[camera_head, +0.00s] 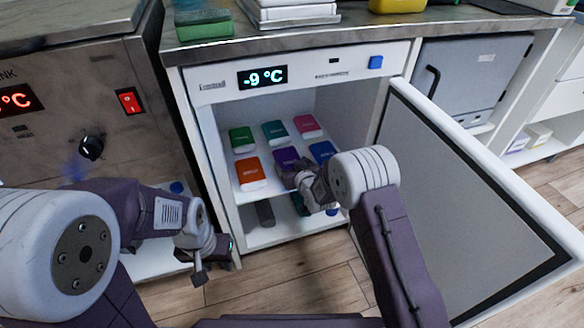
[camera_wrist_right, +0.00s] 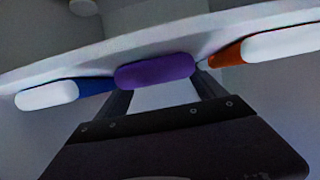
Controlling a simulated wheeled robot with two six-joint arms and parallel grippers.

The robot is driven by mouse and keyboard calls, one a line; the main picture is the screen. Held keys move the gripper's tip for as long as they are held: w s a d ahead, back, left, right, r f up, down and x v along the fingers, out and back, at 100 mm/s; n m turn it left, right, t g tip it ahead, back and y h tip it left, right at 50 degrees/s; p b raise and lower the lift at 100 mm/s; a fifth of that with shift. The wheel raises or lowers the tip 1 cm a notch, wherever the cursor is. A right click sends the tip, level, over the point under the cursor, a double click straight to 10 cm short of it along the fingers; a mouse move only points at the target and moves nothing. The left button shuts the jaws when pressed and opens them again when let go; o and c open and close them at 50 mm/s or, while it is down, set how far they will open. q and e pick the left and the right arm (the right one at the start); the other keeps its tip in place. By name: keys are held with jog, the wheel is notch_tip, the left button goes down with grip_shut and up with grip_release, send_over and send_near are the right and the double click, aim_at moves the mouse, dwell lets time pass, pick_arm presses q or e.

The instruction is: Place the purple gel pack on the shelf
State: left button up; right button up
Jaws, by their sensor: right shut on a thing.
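The purple gel pack (camera_head: 286,157) is at the upper shelf of the open freezer, between an orange pack (camera_head: 250,173) and a blue pack (camera_head: 322,151). My right gripper (camera_head: 292,174) is shut on its near end. In the right wrist view, the fingers reach the purple pack (camera_wrist_right: 155,70) at the shelf edge (camera_wrist_right: 205,42). I cannot tell whether the pack rests fully on the shelf (camera_head: 276,186). My left gripper (camera_head: 203,262) hangs low, left of the freezer; its jaws are too small to read.
Green (camera_head: 242,139), teal (camera_head: 275,132) and pink (camera_head: 308,126) packs form the back row. Darker items lie on the compartment floor below. The freezer door (camera_head: 470,190) stands open at the right. A steel unit (camera_head: 75,110) with a red switch stands left.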

jog(key=shift+f, duration=0.15)
jog(key=o, duration=1.7)
